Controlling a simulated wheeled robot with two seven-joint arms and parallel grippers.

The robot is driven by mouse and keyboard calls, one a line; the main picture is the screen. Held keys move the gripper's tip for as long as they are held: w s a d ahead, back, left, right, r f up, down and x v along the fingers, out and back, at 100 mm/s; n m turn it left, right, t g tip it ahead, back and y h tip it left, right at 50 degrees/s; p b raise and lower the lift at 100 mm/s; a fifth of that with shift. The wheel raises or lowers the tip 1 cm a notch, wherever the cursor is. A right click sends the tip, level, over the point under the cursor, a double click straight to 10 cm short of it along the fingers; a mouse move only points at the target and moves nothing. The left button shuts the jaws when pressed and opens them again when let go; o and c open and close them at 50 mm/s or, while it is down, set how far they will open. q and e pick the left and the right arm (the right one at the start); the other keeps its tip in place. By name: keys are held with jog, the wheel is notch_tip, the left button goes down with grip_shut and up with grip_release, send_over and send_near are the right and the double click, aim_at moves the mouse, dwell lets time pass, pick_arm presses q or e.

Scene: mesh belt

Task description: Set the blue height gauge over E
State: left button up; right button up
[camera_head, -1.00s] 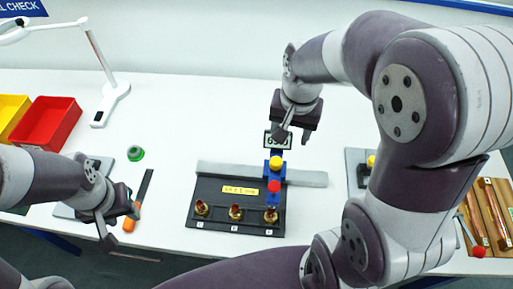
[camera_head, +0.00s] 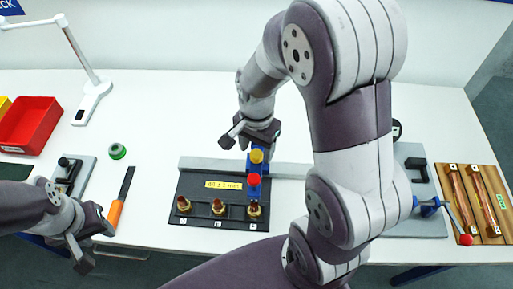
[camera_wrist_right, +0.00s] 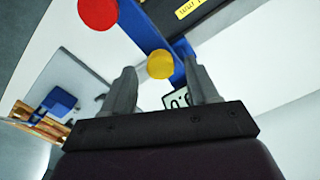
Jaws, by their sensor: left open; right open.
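The blue height gauge (camera_head: 254,163), with a yellow knob (camera_head: 256,156) and a red knob (camera_head: 253,179), stands on the grey bar (camera_head: 200,164), in line with the rightmost brass piece (camera_head: 254,210) of the black fixture (camera_head: 220,200). The fixture's small front letters are too small to read surely. My right gripper (camera_head: 240,135) is open just behind the gauge. In the right wrist view the yellow knob (camera_wrist_right: 160,64) shows between the fingertips, but contact cannot be told. My left gripper (camera_head: 92,245) is open at the lower left, away from the gauge.
An orange-handled tool (camera_head: 115,212) and a green ring (camera_head: 117,151) lie left of the fixture. A red bin (camera_head: 30,125) and a lamp (camera_head: 90,100) stand at the back left. A grey plate (camera_head: 420,205) and wooden board (camera_head: 480,205) are at the right.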

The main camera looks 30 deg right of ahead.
jog(key=shift+a+f, duration=0.1)
jog(key=shift+f, duration=0.55)
jog(key=shift+c, duration=0.9)
grip_shut()
jog(key=w+a+p, duration=0.1)
jog(key=w+a, duration=0.4)
jog(key=a, duration=0.3)
jog(key=shift+w+a+p, duration=0.2)
jog(key=shift+a+p, duration=0.05)
jog(key=shift+p, duration=0.1)
jog(key=shift+o, duration=0.9)
grip_release()
